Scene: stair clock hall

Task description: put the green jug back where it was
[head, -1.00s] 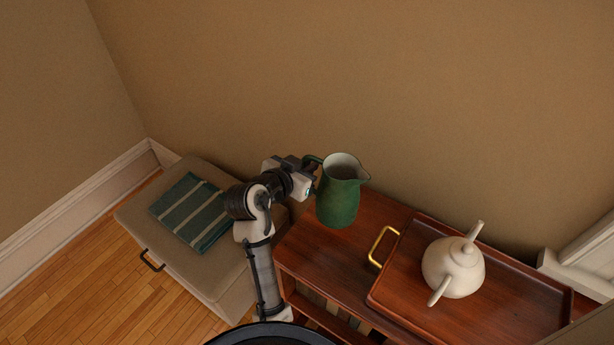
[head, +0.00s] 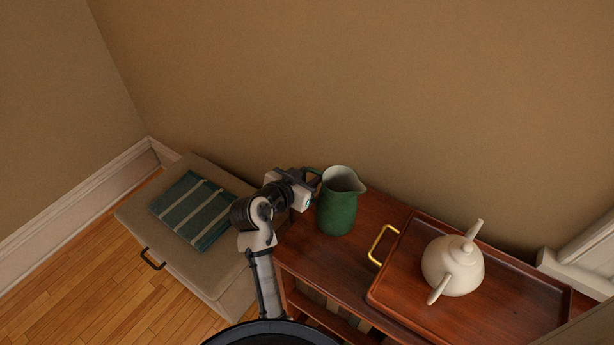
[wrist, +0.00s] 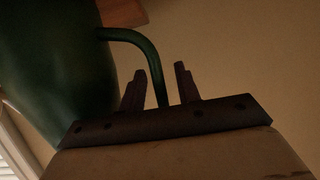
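The green jug (head: 337,211) is upright at the left end of the wooden cart's top (head: 322,257) and appears to rest on it. Its spout points right and its handle left, toward my gripper. My gripper (head: 312,181) is at the handle, left of the jug. In the wrist view, the jug's body (wrist: 55,65) fills the left side. Its handle (wrist: 150,60) passes between the two fingers of my gripper (wrist: 160,90), which stand apart with gaps beside the handle. The handle's lower end is hidden behind the gripper.
A wooden tray (head: 393,287) with a brass handle (head: 380,245) lies on the cart, right of the jug, and holds a cream teapot (head: 453,266). A beige bench (head: 150,222) with a striped green cloth (head: 193,210) stands left. The wall is close behind.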

